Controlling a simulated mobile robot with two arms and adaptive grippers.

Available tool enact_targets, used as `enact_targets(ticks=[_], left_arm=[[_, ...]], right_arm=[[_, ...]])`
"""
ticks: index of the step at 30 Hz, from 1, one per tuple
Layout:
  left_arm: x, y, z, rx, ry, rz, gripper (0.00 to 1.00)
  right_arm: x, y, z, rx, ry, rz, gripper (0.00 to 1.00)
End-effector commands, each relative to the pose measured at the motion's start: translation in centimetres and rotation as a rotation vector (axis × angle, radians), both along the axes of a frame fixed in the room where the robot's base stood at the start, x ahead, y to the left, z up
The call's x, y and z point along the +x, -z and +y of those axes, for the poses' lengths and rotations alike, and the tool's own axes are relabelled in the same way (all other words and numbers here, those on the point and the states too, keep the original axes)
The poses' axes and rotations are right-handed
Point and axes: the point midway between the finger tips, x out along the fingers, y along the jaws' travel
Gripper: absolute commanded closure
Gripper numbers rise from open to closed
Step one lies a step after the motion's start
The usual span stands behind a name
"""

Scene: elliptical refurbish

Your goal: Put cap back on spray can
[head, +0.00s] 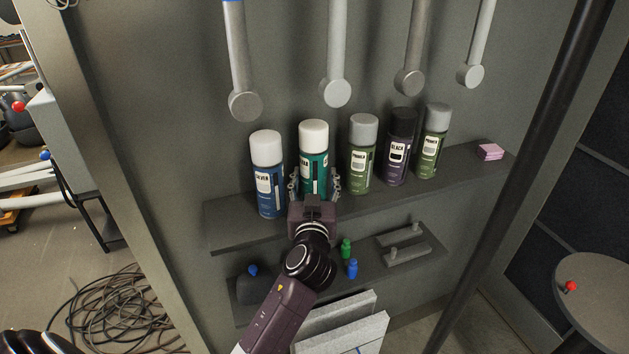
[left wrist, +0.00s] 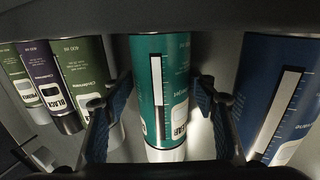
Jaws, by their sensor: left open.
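A teal spray can (head: 317,172) labelled CLEAR stands upright on the upper shelf, with a white cap (head: 314,134) on its top. My left gripper (head: 314,186) is open, with one finger on each side of this can's lower body. In the left wrist view the teal can (left wrist: 160,72) lies between the two spread fingers (left wrist: 156,105), with a visible gap on each side. That view shows the can with its white end (left wrist: 165,154) at the bottom. No loose cap is clearly visible. My right gripper is not in view.
A blue SILVER can (head: 268,185) stands close on the left. A green primer can (head: 361,165), a BLACK can (head: 399,155) and another green can (head: 433,147) stand on the right. Pink blocks (head: 490,152) lie at the shelf's right end. Grey hanging bars (head: 336,60) are above.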

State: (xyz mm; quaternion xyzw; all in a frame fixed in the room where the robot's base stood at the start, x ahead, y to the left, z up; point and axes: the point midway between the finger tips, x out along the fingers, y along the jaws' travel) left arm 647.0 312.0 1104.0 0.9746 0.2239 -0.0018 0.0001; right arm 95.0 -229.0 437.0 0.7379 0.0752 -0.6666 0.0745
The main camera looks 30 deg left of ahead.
Motion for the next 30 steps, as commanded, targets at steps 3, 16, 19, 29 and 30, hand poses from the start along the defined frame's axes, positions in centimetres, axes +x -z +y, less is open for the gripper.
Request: enact_targets(ticks=[3, 16, 19, 29, 30], left_arm=[[-0.7, 0.2, -0.4, -0.001, 0.001, 0.0, 0.47], [-8.3, 0.3, -4.0, -0.005, 0.0, -0.001, 0.47], [-9.5, 0.2, -4.7, -0.002, 0.0, -0.001, 0.47], [-10.8, -0.1, -5.2, 0.0, -0.001, -0.002, 0.47], [-10.8, -0.1, -5.2, 0.0, -0.001, -0.002, 0.47]], right_arm=[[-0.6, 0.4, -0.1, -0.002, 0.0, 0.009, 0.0], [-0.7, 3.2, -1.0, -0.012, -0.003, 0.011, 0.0], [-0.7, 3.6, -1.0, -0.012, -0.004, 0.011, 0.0], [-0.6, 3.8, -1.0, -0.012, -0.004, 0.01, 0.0], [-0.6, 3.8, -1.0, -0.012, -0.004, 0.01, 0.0]])
